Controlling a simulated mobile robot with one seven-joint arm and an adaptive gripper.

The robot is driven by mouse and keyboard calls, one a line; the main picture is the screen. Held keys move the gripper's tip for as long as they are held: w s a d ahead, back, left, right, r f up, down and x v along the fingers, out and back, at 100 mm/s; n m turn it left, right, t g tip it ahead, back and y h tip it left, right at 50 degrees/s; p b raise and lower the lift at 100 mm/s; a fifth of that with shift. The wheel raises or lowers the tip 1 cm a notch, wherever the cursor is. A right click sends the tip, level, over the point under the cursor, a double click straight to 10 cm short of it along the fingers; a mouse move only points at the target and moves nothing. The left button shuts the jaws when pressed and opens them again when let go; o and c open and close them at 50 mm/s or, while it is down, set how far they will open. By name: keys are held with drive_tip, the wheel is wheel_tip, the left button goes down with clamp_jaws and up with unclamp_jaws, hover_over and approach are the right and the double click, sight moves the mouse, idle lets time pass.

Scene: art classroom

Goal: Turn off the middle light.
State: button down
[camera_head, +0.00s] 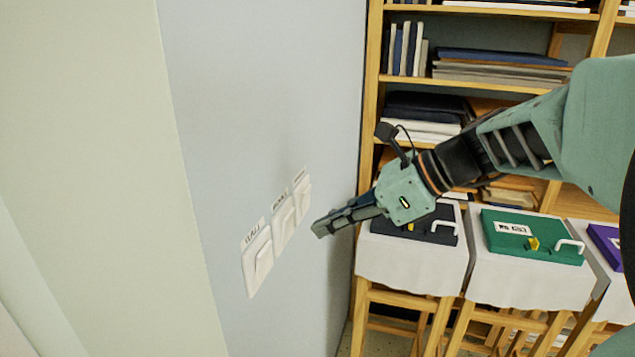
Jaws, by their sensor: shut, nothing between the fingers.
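Three white light switches sit in a row on the pale blue wall, each with a small label above it. The near left switch (258,262) is the largest in view, the middle switch (284,222) is beside it, and the far right switch (303,197) is nearest my gripper.
A wooden shelf (373,80) with books and folders stands behind. Cloth-covered stands below hold a dark case (412,226), a green case (530,238) and a purple case (608,240). The wall (260,90) above the switches is bare.

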sight(290, 215)
drive_tip(key=shift+w+a+r, duration=0.1)
drive_tip(key=shift+w+a, duration=0.1)
drive_tip(key=shift+a, duration=0.35)
drive_tip(key=shift+w+a+r, duration=0.15)
drive_tip(key=shift+w+a, duration=0.1)
drive_tip(key=shift+a, duration=0.3)
drive_tip(key=shift+w+a+r, duration=0.1)
drive_tip(key=shift+w+a, duration=0.1)
drive_tip(key=shift+a, duration=0.35)
drive_tip(key=shift+r+p, duration=0.1)
drive_tip(key=shift+p, duration=0.2)
drive_tip(key=shift+a+r+h+p, duration=0.25)
drive_tip(key=shift+r+h+p, duration=0.1)
drive_tip(key=shift+p, duration=0.65)
drive_tip(key=shift+w+a+f, duration=0.1)
drive_tip(key=shift+w+f, duration=0.05)
drive_tip(key=shift+f, duration=0.15)
drive_tip(key=shift+r, duration=0.15)
drive_tip(key=shift+r+p, duration=0.65)
drive_tip(key=shift+p, duration=0.3)
